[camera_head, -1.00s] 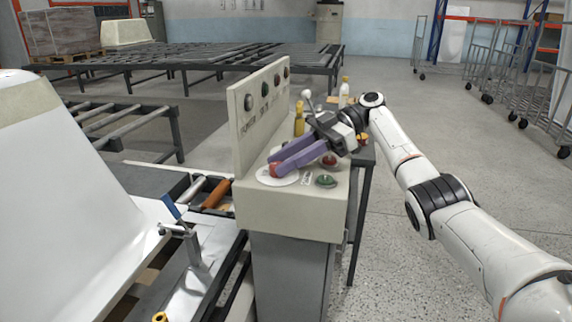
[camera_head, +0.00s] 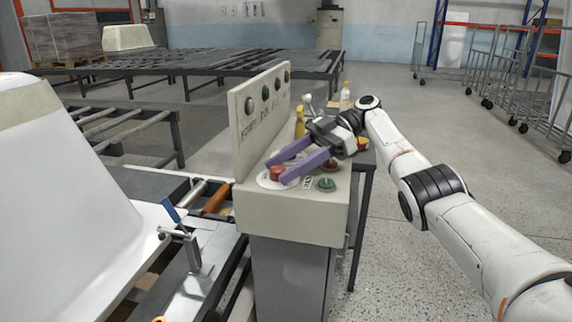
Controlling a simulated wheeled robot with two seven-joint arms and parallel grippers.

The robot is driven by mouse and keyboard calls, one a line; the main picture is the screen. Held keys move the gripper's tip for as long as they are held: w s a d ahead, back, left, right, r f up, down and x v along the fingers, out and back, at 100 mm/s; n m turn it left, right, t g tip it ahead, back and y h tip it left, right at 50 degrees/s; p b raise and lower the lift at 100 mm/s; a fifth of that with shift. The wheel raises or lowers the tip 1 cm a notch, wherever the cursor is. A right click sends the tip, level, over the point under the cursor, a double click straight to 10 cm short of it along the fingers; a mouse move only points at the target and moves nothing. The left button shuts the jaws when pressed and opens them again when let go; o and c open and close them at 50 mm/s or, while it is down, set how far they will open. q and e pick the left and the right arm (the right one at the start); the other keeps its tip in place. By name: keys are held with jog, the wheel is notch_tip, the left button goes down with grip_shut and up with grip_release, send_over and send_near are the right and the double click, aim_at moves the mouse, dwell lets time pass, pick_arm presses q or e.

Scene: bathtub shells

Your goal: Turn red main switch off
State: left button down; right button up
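The control box (camera_head: 292,223) stands in the middle with an upright panel (camera_head: 260,115) on its left side. The red main switch (camera_head: 278,174) is a red knob on a white round plate on the box's sloped top. My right gripper (camera_head: 276,171) has long purple fingers, which are spread with a gap between them. Its fingertips are at the red switch, one on the far left side and one on the near right side. I cannot tell whether they touch it. My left gripper is not in view.
A green button (camera_head: 326,184) and another red button (camera_head: 330,164) sit right of the switch. A yellow bottle (camera_head: 299,122) and a white bottle (camera_head: 344,97) stand behind. A white tub shell (camera_head: 60,200) fills the left.

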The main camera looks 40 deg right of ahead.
jog(key=shift+r, duration=0.2)
notch_tip(320, 180, up, 10)
jog(key=p, duration=0.2)
jog(key=shift+p, duration=0.4)
jog(key=shift+f, duration=0.1)
jog(key=shift+s+f, duration=0.1)
